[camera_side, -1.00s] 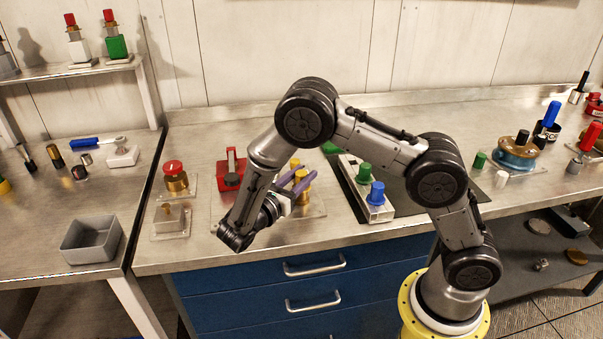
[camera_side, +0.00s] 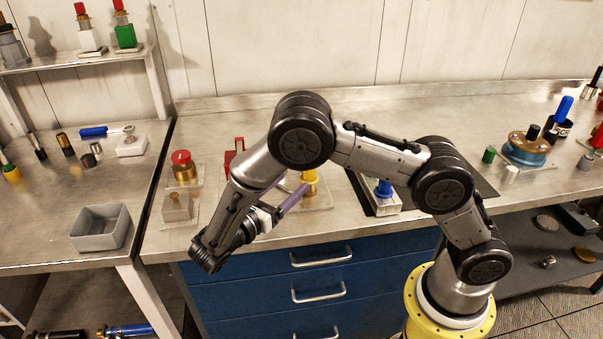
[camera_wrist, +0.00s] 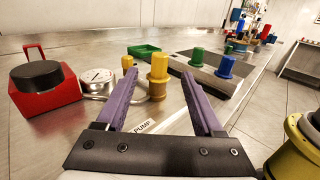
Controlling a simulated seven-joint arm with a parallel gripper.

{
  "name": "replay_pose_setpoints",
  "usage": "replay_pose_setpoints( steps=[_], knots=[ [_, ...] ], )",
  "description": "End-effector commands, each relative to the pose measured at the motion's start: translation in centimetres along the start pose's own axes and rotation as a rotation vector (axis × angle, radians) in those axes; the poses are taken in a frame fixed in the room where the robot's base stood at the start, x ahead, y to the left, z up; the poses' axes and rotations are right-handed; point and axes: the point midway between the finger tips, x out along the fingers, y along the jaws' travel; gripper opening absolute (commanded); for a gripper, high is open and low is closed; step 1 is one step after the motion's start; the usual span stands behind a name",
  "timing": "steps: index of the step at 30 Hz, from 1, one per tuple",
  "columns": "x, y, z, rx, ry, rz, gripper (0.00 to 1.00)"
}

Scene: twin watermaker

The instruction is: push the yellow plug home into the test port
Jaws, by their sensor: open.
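The yellow plug (camera_side: 309,177) stands upright on a brass fitting on a clear base plate near the bench front. In the wrist view the yellow plug (camera_wrist: 159,64) shows ahead, in the gap between my fingers, with the brass below it. I cannot tell how deep it sits. My gripper (camera_wrist: 158,75) is open, with purple fingers spread and nothing held. In the side view my gripper (camera_side: 303,188) comes in low from the left, close beside the fitting; contact is unclear. A smaller yellow-topped piece (camera_wrist: 128,62) stands just behind and left in the wrist view.
Green (camera_wrist: 197,57) and blue (camera_wrist: 226,66) plugs stand right. The bench front is clear.

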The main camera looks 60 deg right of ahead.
Motion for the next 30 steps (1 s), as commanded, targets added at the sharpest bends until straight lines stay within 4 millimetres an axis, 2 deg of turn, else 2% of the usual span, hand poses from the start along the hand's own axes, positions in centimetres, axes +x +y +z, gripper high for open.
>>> replay_pose_setpoints(
  steps=[1, 6, 13, 24, 26, 29, 30],
  knots=[
    [-1.2, 0.1, 0.0, 0.002, 0.001, 0.004, 0.69],
    [-3.7, 0.1, 0.0, 0.001, 0.000, 0.001, 0.69],
    [-5.1, 0.0, 0.0, 0.001, 0.000, 0.000, 0.69],
    [-4.7, 0.1, 0.1, 0.002, 0.001, -0.011, 0.69],
    [-4.0, 0.3, 0.9, 0.022, 0.016, -0.032, 0.69],
    [-2.3, 0.6, 3.9, 0.091, 0.063, -0.077, 0.69],
    [-1.2, 0.3, 5.5, 0.122, 0.085, -0.103, 0.69]
  ],
)
